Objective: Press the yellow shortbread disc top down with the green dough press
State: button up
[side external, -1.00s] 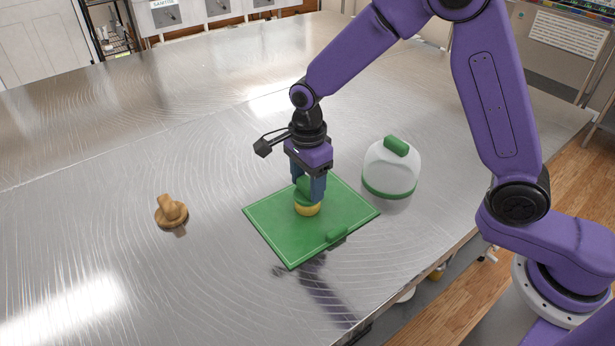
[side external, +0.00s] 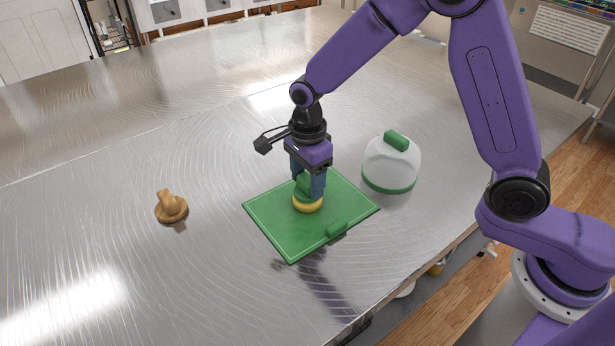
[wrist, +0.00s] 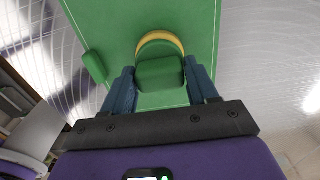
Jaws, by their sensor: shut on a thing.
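The yellow shortbread disc (side external: 307,205) lies on the green board (side external: 272,225). The green dough press (side external: 303,185) stands on top of the disc and covers most of it. In the wrist view the press (wrist: 160,74) shows between my fingers, with a yellow arc of the disc (wrist: 160,38) beyond it. My gripper (side external: 308,187) points down and is shut on the press. The contact between press and disc is mostly hidden by the fingers.
A clear dome (side external: 390,165) with a green handle and green rim stands right of the board. A wooden knobbed piece (side external: 171,208) sits on the metal table to the left. The table between it and the board is clear.

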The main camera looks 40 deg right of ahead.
jog(key=shift+r, duration=0.1)
dwell(0.3)
jog(key=shift+r, duration=1.45)
jog(key=shift+f, duration=0.25)
jog(key=shift+f, duration=1.5)
dwell(0.3)
jog(key=shift+r, duration=1.45)
